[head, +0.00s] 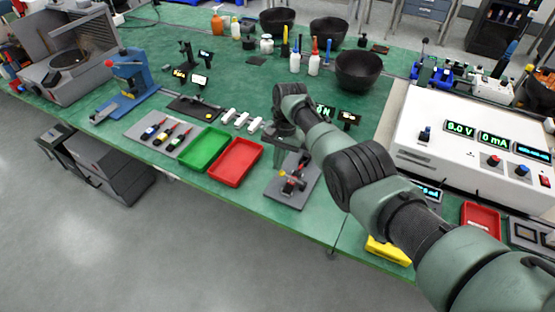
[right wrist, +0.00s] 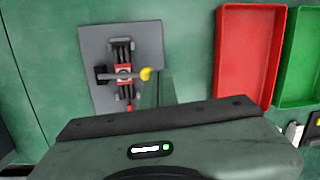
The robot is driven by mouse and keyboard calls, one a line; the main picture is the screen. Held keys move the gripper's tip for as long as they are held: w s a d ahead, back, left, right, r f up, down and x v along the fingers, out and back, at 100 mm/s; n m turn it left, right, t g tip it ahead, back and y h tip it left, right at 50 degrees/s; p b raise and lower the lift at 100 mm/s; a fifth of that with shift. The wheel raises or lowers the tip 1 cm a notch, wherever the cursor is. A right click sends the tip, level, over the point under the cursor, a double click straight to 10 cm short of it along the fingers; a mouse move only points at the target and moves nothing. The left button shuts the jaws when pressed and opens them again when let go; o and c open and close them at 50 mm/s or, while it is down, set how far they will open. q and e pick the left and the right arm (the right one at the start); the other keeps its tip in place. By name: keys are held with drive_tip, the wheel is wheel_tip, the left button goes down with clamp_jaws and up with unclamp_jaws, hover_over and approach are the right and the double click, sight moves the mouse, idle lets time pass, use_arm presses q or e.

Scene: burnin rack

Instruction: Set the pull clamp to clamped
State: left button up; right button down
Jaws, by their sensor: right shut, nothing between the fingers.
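The pull clamp (head: 292,183) is a small red and black mechanism on a grey plate (head: 283,195) near the table's front edge. In the right wrist view the clamp (right wrist: 122,72) shows from above, with a bar across it ending in a yellow knob (right wrist: 146,73). My right gripper (head: 281,152) is shut and empty, above the back of the plate and apart from the clamp as far as I can tell. In the head view it hides part of the plate's far side. My left gripper is not in view.
A red tray (head: 236,162) and a green tray (head: 206,148) stand left of the clamp. A white power supply (head: 455,135) stands at the right. Black bowls (head: 358,71) and bottles (head: 314,62) stand farther back. A yellow object (head: 388,251) lies at the front edge.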

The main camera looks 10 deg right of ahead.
drive_tip(key=shift+f, duration=0.2)
idle(0.5)
wheel_tip(320, 180, up, 8)
drive_tip(key=shift+w+d+f+p, duration=0.15)
drive_tip(key=shift+w+d+p, duration=0.1)
drive_tip(key=shift+d+p, duration=0.2)
